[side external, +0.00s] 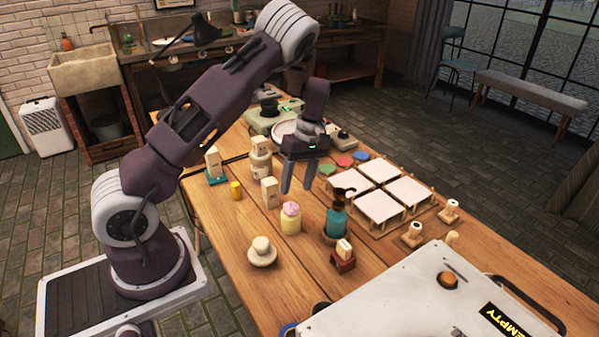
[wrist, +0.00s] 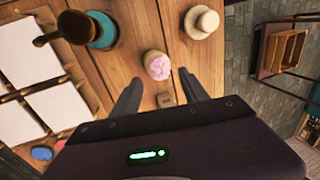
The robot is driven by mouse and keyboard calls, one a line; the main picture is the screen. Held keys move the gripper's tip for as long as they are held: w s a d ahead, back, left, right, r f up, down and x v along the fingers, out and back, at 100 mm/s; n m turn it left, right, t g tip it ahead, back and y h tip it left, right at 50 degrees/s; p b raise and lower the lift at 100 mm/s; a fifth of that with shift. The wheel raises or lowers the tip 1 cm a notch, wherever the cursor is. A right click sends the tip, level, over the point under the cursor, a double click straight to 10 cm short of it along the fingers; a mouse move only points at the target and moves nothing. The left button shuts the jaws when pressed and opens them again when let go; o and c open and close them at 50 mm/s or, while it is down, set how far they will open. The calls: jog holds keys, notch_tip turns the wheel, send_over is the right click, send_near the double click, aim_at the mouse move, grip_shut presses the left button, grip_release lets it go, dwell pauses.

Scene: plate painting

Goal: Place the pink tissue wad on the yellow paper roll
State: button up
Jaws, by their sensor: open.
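The pink tissue wad (side external: 291,208) sits on top of the pale yellow paper roll (side external: 291,225), which stands upright on the wooden table. In the wrist view the wad (wrist: 158,68) shows from above, with a strip of the roll's pale side (wrist: 150,55) beside it. My gripper (side external: 297,190) is open and empty, fingers pointing down, above and near the wad. In the wrist view the wad appears between and just beyond the spread fingertips (wrist: 159,77), with no contact seen.
A beige block (side external: 269,192) is close behind. White tiles (side external: 378,207) lie to the right. A small yellow cylinder (side external: 235,189) stands left.

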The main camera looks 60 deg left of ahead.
jog(key=s+d+r+m+t+h, duration=0.1)
jog(key=s+d+r+m, duration=0.2)
jog(key=r, duration=0.6)
jog(key=d+r+m+t, duration=0.2)
jog(key=d+r, duration=0.4)
jog(key=r, duration=0.2)
jog(key=s+d+r+m+t, duration=0.2)
jog(key=s+m, duration=0.4)
jog(key=s, duration=0.3)
jog(key=s+d+r+m+t+y, duration=0.1)
jog(key=s+d+r+m+t, duration=0.2)
jog(key=s+d+m, duration=0.4)
jog(key=s+r, duration=0.1)
jog(key=s, duration=0.2)
jog(key=shift+s+d+r, duration=0.15)
jog(key=shift+r, duration=0.2)
